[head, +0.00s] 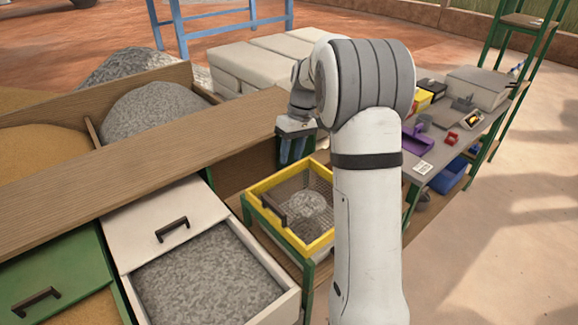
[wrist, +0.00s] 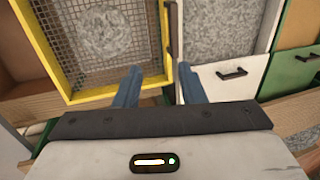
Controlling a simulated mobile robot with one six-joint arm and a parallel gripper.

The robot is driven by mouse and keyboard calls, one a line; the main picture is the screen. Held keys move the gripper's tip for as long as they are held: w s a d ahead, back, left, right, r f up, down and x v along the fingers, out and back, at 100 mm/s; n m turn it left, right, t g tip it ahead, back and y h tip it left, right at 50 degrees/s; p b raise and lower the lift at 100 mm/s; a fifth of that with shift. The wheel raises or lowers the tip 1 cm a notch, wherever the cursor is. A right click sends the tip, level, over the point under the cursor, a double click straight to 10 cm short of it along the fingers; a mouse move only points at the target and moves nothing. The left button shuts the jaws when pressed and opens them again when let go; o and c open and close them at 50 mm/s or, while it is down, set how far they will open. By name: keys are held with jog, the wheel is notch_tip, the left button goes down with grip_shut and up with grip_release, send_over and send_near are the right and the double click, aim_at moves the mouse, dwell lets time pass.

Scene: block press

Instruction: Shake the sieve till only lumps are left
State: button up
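The sieve has a yellow frame (head: 318,244) and a wire mesh floor, and it rests on a green-legged stand beside the wooden bins. A pale grey heap (head: 304,208) lies on the mesh; I cannot tell fine powder from lumps in it. A dark handle (head: 273,210) is on the sieve's near left side. In the wrist view the sieve's frame (wrist: 38,45) fills the upper left, with the heap (wrist: 105,35) inside. My gripper (head: 293,156) points down above the far side of the sieve. Its blue fingers (wrist: 159,82) are apart with nothing between them.
A white drawer (head: 222,285) full of grey material stands open left of the sieve, beside a green drawer (head: 35,285). Wooden bins (head: 150,105) hold grey and sand-coloured heaps. A workbench (head: 435,150) with tools is at right. Pale slabs (head: 250,65) are stacked behind.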

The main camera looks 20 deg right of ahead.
jog(key=shift+v, duration=1.3)
